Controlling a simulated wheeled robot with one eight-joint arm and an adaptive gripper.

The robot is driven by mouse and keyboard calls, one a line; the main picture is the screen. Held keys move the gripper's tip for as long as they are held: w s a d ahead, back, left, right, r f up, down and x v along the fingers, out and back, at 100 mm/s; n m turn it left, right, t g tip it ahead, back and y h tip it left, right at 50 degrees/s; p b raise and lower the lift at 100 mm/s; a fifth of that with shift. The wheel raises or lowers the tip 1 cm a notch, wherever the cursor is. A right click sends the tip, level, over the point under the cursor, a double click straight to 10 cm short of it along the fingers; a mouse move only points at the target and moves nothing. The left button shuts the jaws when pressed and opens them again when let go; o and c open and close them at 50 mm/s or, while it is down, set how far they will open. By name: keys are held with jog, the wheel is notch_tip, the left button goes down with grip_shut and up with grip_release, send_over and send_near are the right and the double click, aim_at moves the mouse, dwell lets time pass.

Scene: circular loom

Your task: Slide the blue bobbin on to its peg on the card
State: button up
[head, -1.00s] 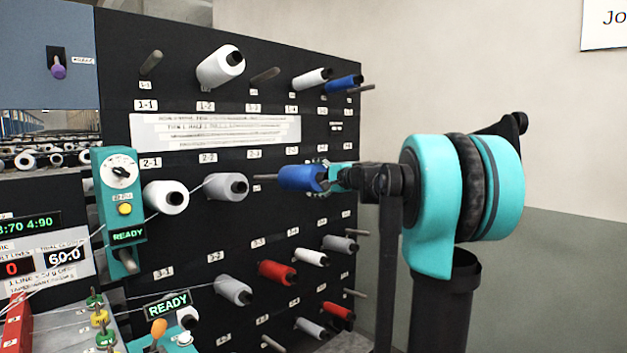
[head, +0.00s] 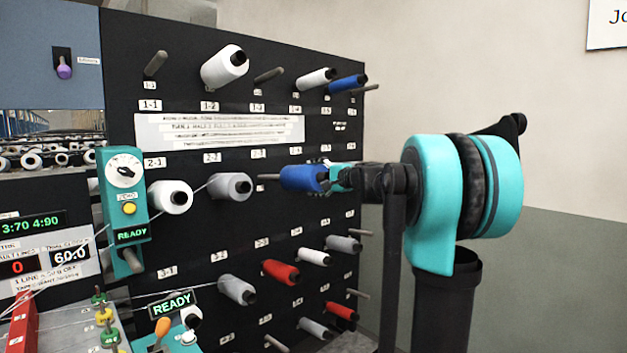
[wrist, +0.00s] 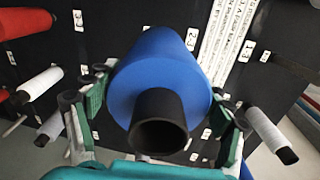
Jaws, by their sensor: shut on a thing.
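My gripper (head: 326,177) is shut on the blue bobbin (head: 303,178), which lies nearly level in front of the black card (head: 215,260). In the wrist view, the blue bobbin (wrist: 160,75) sits between the green finger pads, with its dark hollow core end towards the camera. A bare grey peg (head: 268,177) shows just left of the bobbin in the head view, nearly in line with it. I cannot tell whether the peg's tip is inside the bobbin or only behind its edge. The bobbin's far end is hidden in the wrist view.
A grey bobbin (head: 230,186) and a white bobbin (head: 170,197) stand on the same row to the left. Another blue bobbin (head: 347,82) is at the upper right, and a red bobbin (head: 281,272) is below. A teal control box (head: 124,195) stands at the left.

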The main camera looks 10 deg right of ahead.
aim_at(285, 178)
jog(key=shift+w, duration=0.1)
jog(key=shift+x, duration=2.4)
jog(key=shift+w+a, duration=0.1)
jog(key=shift+x, duration=2.35)
jog(key=shift+a, duration=0.1)
jog(key=shift+x, duration=2.45)
jog(key=shift+w+a, duration=0.15)
jog(key=shift+w, duration=0.15)
jog(key=o, duration=1.8)
jog(key=shift+o, duration=0.2)
jog(key=shift+f, duration=0.1)
